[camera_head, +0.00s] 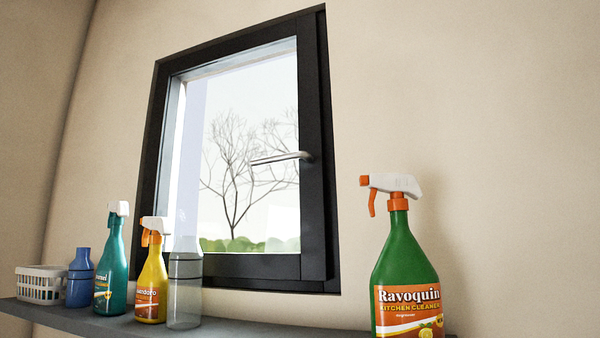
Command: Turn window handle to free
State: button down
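A silver window handle (281,158) is mounted on the right side of the dark window frame (314,150). Its lever lies roughly level and points left across the glass. The window (250,110) looks closed, with a bare tree and green bushes behind the glass. My gripper does not show in this view.
A grey shelf (95,322) runs below the window. On it stand a white basket (40,286), a blue bottle (80,278), a teal spray bottle (110,265), a yellow spray bottle (152,280), a clear bottle (185,292) and a green spray bottle (405,260). The wall around the handle is bare.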

aim_at(291, 156)
jog(key=z, duration=2.05)
jog(key=k, duration=0.9)
jog(key=u, duration=1.85)
jog(key=i, duration=1.05)
